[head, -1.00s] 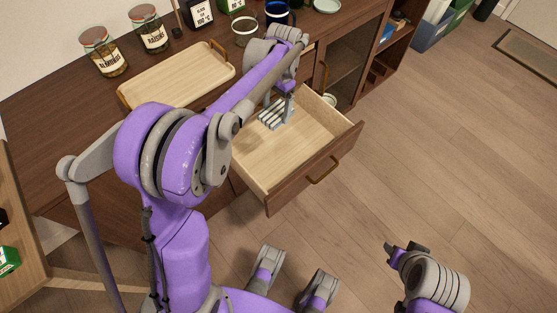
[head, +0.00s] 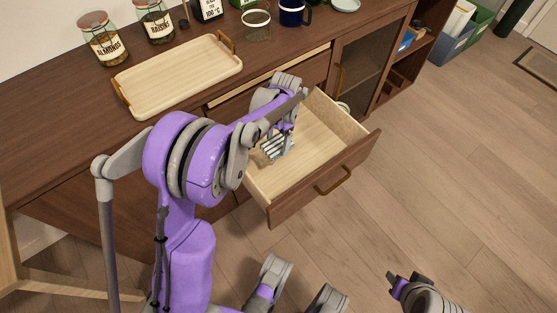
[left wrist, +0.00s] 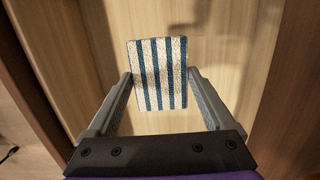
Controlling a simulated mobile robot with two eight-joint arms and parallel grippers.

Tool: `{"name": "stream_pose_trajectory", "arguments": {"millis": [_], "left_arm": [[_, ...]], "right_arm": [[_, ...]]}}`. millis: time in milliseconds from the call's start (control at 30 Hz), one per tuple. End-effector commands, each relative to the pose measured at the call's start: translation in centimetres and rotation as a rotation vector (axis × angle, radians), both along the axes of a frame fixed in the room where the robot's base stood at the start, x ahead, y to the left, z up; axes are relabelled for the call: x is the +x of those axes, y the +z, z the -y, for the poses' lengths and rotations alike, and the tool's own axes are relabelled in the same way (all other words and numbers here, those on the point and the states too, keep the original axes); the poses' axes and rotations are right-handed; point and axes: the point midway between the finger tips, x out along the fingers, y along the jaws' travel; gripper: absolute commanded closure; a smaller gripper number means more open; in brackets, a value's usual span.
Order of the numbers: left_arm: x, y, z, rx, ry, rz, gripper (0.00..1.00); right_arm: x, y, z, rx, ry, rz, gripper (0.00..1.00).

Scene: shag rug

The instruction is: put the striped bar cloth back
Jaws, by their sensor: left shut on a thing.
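The striped bar cloth (left wrist: 158,72), white with blue stripes, is held between the fingertips of my left gripper (left wrist: 160,84). In the left wrist view it lies over the pale wooden drawer floor. The head view shows my left gripper (head: 281,138) and the cloth (head: 275,150) inside the outline of the open drawer (head: 320,130), near its left side. I cannot tell whether the cloth touches the drawer floor. My right gripper (head: 397,284) is at the lower right of the head view, over the wooden floor and away from the drawer; its jaw opening is unclear.
The drawer's right part is empty. On the cabinet top are a wooden tray (head: 180,82), an almonds jar (head: 105,42), a raisins jar (head: 155,22), a glass (head: 257,26) and a dark blue mug (head: 292,13). The drawer front with its brass handle (head: 333,181) sticks out over open floor.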

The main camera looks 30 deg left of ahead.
Motion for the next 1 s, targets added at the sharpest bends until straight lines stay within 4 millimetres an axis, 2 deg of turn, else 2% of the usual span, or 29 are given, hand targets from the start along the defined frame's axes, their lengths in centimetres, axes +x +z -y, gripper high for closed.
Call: {"name": "stream_pose_trajectory", "arguments": {"millis": [33, 100, 233, 467, 733, 1000], "left_arm": [[0.1, -1.8, 0.0, -0.001, 0.0, -0.001, 0.58], [0.1, -3.6, 0.0, -0.001, 0.0, -0.001, 0.58], [0.0, -5.9, 0.0, -0.001, 0.0, -0.001, 0.58], [0.0, -7.5, 0.0, 0.0, 0.0, 0.0, 0.58], [0.0, -11.1, 0.0, -0.001, 0.0, -0.001, 0.58], [0.0, -11.2, 0.0, 0.0, 0.0, 0.0, 0.58]], "right_arm": [[0.1, -0.7, 0.0, 0.0, 0.0, -0.002, 0.55], [0.1, -1.3, 0.0, 0.0, 0.0, -0.004, 0.55], [0.2, -1.9, 0.0, 0.0, 0.0, -0.006, 0.55], [0.3, -2.3, 0.0, 0.0, 0.0, -0.007, 0.55], [0.4, -3.4, 0.0, 0.0, 0.0, -0.01, 0.55], [0.4, -3.4, 0.0, 0.0, 0.0, -0.01, 0.55]]}}
